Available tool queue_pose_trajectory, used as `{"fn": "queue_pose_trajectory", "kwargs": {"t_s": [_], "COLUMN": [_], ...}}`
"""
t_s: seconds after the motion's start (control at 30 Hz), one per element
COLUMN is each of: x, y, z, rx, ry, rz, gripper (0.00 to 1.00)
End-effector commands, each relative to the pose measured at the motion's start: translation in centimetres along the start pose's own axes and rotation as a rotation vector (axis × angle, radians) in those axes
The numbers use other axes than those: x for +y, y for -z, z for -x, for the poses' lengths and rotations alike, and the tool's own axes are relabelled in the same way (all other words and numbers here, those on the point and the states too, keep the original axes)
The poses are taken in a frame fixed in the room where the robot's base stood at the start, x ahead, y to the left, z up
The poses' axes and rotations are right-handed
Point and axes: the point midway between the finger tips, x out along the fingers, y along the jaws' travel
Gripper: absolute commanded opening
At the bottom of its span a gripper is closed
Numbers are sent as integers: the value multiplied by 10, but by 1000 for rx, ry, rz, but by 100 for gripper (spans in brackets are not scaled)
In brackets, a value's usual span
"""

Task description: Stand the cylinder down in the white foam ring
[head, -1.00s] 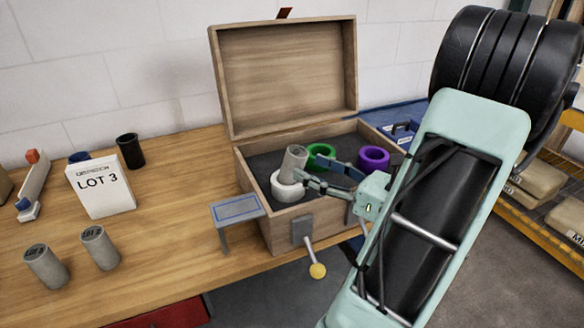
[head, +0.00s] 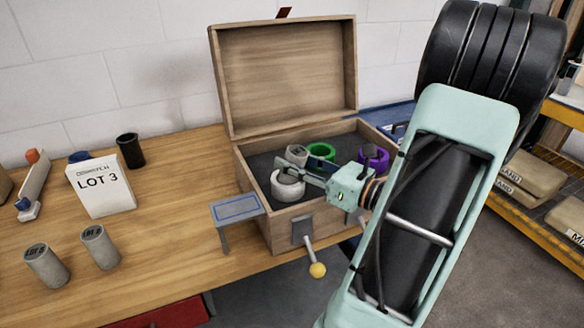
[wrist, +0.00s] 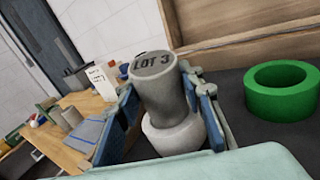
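A grey cylinder labelled LOT 3 (head: 297,151) stands at the white foam ring (head: 287,190), inside the open wooden box. In the wrist view the cylinder (wrist: 160,92) rises from the white ring (wrist: 172,138), roughly upright. How deep its lower end sits is hidden. My gripper (head: 290,166) is at the cylinder from the right, one finger crossing in front of it. In the wrist view my gripper's fingers (wrist: 160,80) flank the cylinder on both sides, close to its surface. Whether they press on it or stand slightly apart cannot be told.
A green ring (head: 321,150) and a purple ring (head: 373,158) lie behind and right in the box (head: 286,232). The raised lid (head: 285,80) stands behind. A small stand (head: 236,208) is left of the box. Two grey cylinders (head: 47,266) stand on the table.

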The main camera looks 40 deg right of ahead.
Motion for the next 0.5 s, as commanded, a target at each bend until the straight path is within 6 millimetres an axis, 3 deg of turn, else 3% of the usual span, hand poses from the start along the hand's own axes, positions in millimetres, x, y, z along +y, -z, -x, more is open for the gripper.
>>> {"fn": "queue_pose_trajectory", "kwargs": {"t_s": [0.03, 0.2, 0.5], "x": [0, 0, 0], "y": [0, 0, -2], "z": [0, 0, 0], "rx": [0, 0, -2], "ry": [0, 0, 0], "rz": [0, 0, 1], "gripper": [20, 1, 0]}}
